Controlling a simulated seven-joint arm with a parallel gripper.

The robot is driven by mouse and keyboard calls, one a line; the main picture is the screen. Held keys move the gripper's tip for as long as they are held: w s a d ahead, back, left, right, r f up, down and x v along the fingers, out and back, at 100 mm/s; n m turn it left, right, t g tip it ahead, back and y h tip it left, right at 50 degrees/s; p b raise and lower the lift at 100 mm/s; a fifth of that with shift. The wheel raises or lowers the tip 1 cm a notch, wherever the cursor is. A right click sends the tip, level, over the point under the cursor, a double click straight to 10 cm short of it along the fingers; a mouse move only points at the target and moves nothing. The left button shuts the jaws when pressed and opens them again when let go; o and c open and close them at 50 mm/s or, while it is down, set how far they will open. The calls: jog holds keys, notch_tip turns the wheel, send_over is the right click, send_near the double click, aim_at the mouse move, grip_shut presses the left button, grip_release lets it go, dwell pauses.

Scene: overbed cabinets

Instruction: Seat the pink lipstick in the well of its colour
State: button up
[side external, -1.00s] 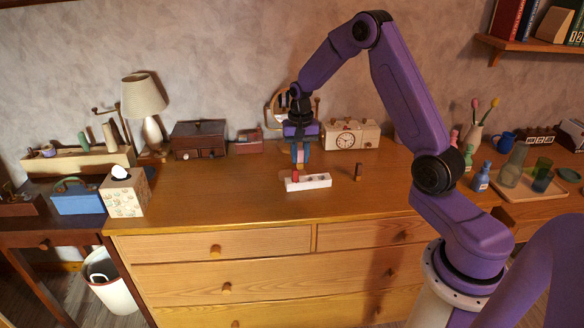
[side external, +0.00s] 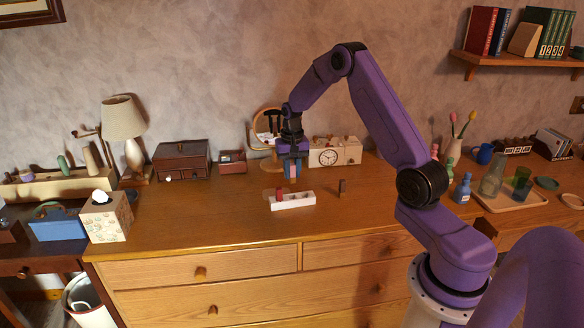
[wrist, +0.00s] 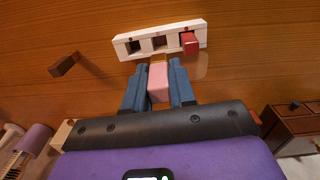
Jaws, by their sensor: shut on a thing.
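The white block (side external: 299,202) stands on the dresser top, and the wrist view shows its row of three wells (wrist: 125,50). A red lipstick (side external: 279,194) stands in one end well; it is at the right end in the wrist view (wrist: 190,44). The middle and other end wells look empty, and their colour marks are too small to read. My gripper (side external: 292,172) is shut on the pink lipstick (wrist: 158,82). It holds the lipstick above the dresser, just short of the block in the wrist view. The lipstick's lower tip is not clear.
A brown lipstick-like piece (side external: 342,187) stands on the dresser to the right of the block. The round mirror (side external: 265,125), a clock (side external: 328,157) and a dark box (side external: 181,160) stand behind.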

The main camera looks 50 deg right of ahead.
aim_at(292, 181)
jog(key=shift+f, duration=2.1)
jog(key=shift+f, duration=1.55)
jog(key=o, duration=0.9)
jog(key=shift+o, duration=0.2)
notch_tip(292, 181, up, 17)
jog(key=shift+r, duration=0.15)
